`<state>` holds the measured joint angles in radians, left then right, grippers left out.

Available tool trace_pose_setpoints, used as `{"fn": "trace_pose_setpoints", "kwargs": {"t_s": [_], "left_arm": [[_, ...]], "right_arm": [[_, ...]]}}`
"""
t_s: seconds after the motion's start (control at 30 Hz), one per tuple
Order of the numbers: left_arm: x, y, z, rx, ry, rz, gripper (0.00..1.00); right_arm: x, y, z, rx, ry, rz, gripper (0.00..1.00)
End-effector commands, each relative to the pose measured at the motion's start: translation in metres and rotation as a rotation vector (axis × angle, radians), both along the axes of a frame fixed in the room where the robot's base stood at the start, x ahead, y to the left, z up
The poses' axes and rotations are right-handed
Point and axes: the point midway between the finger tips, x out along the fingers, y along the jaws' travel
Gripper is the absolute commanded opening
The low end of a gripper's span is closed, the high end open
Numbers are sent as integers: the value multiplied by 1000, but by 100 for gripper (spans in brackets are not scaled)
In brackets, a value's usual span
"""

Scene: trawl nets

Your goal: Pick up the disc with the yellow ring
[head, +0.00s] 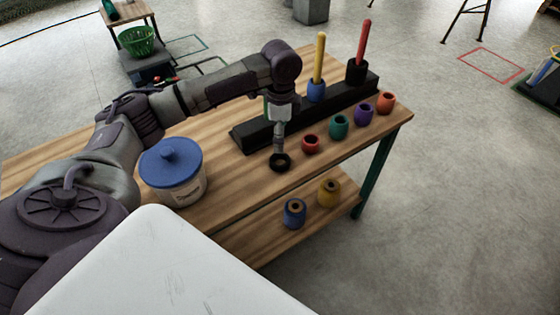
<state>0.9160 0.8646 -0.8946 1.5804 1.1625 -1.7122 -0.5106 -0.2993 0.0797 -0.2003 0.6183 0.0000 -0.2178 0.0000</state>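My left gripper (279,150) points down over the table, its tip at a small black ring-shaped piece (280,163). I cannot tell whether its fingers are open, or whether they hold this piece or only hover over it. No yellow ring shows on the black piece; the gripper partly covers it. A yellow ring-like piece (328,193) with a dark centre is on the lower shelf, beside a similar blue one (294,213). A black stand (262,133) holds a yellow peg (319,58) with a blue piece (316,90) and a red peg (363,42) with a black piece (357,71). My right gripper is out of view.
Red (311,144), teal (338,127), purple (364,113) and orange (386,103) pieces line the front edge of the wooden table (232,184). A white tub with a blue lid (171,160) stands at the left, under my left arm.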

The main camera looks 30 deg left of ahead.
Motion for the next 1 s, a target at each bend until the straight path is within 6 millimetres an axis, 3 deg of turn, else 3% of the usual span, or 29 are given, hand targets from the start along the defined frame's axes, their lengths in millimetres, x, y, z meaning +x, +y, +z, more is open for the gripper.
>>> {"fn": "trace_pose_setpoints", "kwargs": {"t_s": [0.2, 0.43, 0.7, 1.0], "left_arm": [[-1, 0, -36, 0, 1, 1, 93], [0, 0, -52, 0, 0, 1, 93], [0, 2, -90, 0, -1, 1, 93], [0, 2, -96, 0, -2, -1, 93]], "right_arm": [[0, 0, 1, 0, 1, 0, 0], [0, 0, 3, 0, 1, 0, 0], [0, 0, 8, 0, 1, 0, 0], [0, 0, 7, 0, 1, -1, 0]]}}
